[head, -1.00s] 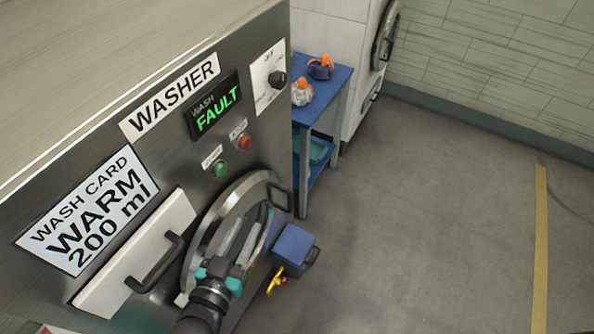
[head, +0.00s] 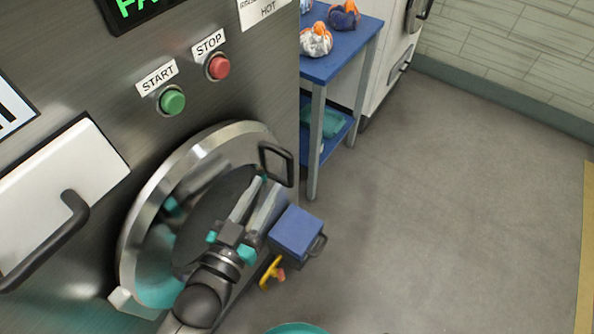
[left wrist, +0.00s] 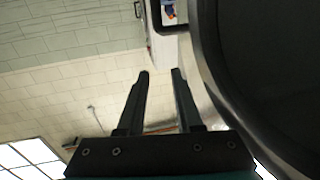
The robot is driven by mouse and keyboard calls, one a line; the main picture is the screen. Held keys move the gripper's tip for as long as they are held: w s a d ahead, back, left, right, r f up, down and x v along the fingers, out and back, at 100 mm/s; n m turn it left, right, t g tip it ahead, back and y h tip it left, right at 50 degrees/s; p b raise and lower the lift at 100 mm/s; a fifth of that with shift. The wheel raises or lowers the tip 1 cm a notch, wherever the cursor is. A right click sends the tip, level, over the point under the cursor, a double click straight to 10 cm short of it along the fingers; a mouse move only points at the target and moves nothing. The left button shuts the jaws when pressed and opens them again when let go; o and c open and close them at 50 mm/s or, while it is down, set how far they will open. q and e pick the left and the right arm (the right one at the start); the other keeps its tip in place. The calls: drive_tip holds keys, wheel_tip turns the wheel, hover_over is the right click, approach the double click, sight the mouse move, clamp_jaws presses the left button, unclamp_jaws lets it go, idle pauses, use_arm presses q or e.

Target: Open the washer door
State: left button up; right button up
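The washer door (head: 140,215) is a round metal ring with dark glass, seemingly closed against the steel washer front. Its black loop handle (head: 289,165) sticks out at the door's upper right. My left gripper (head: 265,184) is in front of the door, fingers pointing up towards the handle. In the left wrist view, the fingers (left wrist: 161,72) are apart with nothing between them. The handle (left wrist: 172,29) shows just beyond the fingertips, beside the dark door rim (left wrist: 207,60). I see no contact with it. My right gripper is not in view.
A green start button (head: 172,101) and red stop button (head: 218,67) sit above the door. A white drawer (head: 60,190) with a black handle is at left. A blue box (head: 296,232) and yellow item (head: 270,272) are low beside the door. A blue table (head: 340,55) stands behind; open floor lies right.

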use_arm(q)
drive_tip(key=b, duration=0.7)
approach(289, 172)
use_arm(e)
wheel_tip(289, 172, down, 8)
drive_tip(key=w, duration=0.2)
use_arm(q)
drive_tip(key=b+x, duration=0.3)
drive_tip(key=x, duration=0.8)
drive_tip(key=shift+w+d+r, duration=0.1)
drive_tip(key=shift+w+d, duration=0.05)
drive_tip(key=shift+w, duration=0.1)
drive_tip(key=shift+b+x, duration=0.5)
drive_tip(key=shift+x, duration=0.7)
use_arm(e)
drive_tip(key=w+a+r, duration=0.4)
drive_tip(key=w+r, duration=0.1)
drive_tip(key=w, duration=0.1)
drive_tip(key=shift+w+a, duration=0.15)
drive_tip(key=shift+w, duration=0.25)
use_arm(q)
clamp_jaws()
